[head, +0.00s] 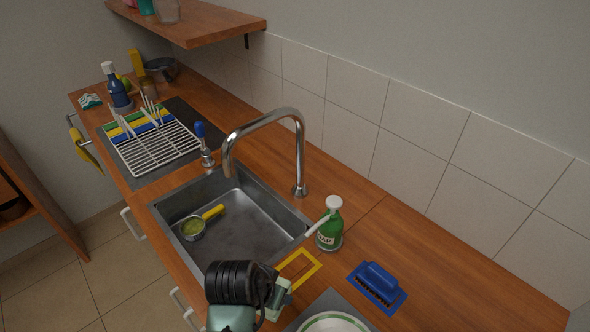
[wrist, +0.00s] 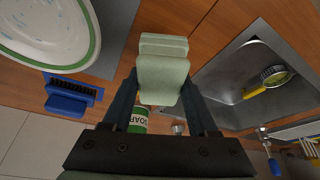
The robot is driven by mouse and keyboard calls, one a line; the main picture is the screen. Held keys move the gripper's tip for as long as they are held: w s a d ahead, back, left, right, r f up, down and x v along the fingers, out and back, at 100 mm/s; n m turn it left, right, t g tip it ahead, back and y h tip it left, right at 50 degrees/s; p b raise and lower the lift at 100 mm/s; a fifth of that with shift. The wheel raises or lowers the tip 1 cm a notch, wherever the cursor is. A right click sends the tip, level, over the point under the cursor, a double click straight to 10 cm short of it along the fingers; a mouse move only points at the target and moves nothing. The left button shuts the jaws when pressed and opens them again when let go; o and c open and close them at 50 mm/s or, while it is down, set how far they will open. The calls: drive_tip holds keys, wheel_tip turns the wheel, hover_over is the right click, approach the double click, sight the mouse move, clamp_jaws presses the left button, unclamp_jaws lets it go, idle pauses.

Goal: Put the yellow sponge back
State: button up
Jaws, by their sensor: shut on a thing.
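My gripper (head: 276,292) is over the counter just in front of the yellow outlined frame. In the wrist view my gripper (wrist: 163,95) is shut on a pale green, sponge-like block (wrist: 163,76), between its two fingers. The block (head: 281,297) is partly hidden by my gripper in the head view. It looks pale green, not yellow. The yellow rectangular outline (head: 315,265) lies on the wooden counter between the sink and the soap bottle, and its inside looks empty. A yellow upright block (head: 137,67) stands at the far end of the counter; I cannot tell what it is.
A green soap bottle (head: 330,228) stands close to the outline. A blue brush (head: 377,281) sits on a blue mark to the right. A green-rimmed plate (head: 338,317) is at the front. The sink (head: 250,221) holds a yellow-handled strainer (head: 194,228), and a tall faucet (head: 299,150) rises behind.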

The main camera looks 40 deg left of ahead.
hover_over(298, 264)
drive_tip(key=s, duration=0.2)
drive_tip(key=shift+w+d+p, duration=0.25)
drive_tip(key=shift+p, duration=0.1)
drive_tip(key=shift+f, duration=1.75)
drive_tip(key=shift+f, duration=0.15)
drive_tip(key=o, duration=1.4)
